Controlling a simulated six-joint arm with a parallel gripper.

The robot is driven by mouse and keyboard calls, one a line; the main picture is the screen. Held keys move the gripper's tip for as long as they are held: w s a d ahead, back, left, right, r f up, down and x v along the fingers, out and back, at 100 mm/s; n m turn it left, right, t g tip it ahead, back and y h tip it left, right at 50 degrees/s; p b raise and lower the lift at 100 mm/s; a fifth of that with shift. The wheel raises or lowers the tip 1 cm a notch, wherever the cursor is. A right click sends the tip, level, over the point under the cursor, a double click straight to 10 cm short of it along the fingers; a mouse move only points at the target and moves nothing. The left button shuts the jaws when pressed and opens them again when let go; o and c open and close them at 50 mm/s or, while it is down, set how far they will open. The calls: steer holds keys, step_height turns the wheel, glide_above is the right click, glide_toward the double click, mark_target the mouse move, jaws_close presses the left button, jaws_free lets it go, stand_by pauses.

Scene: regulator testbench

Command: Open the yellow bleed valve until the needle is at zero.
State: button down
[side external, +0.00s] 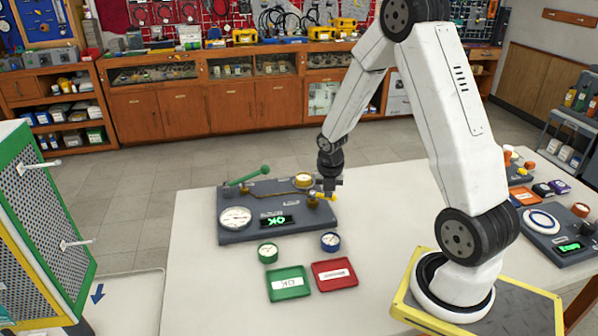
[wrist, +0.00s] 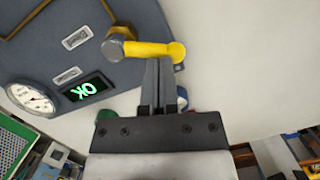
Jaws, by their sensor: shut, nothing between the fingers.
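The yellow bleed valve (side external: 324,196) is at the right edge of the dark test panel (side external: 228,198). In the wrist view its yellow handle (wrist: 155,50) extends right from a grey round hub (wrist: 115,47). My gripper (side external: 328,190) is at the valve. In the wrist view its fingers (wrist: 157,63) are together with nothing between them, tips at the handle's lower edge near its free end; contact is unclear. The white dial gauge (side external: 235,217) is on the panel's front left and also shows in the wrist view (wrist: 30,98); its needle is too small to read.
A green OK display (side external: 275,221) is beside the gauge. Green-rimmed (side external: 268,252) and blue-rimmed (side external: 330,241) gauges, a green tray (side external: 288,296) and a red tray (side external: 333,285) lie in front.

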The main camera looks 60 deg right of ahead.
steer(key=shift+d+n, duration=0.25)
steer(key=shift+n, duration=0.15)
steer(key=shift+d, duration=0.25)
stand_by(2.0)
steer(key=shift+w, duration=0.2)
steer(key=shift+w+a, duration=0.3)
steer(key=shift+w, duration=0.3)
steer(key=shift+a, duration=0.1)
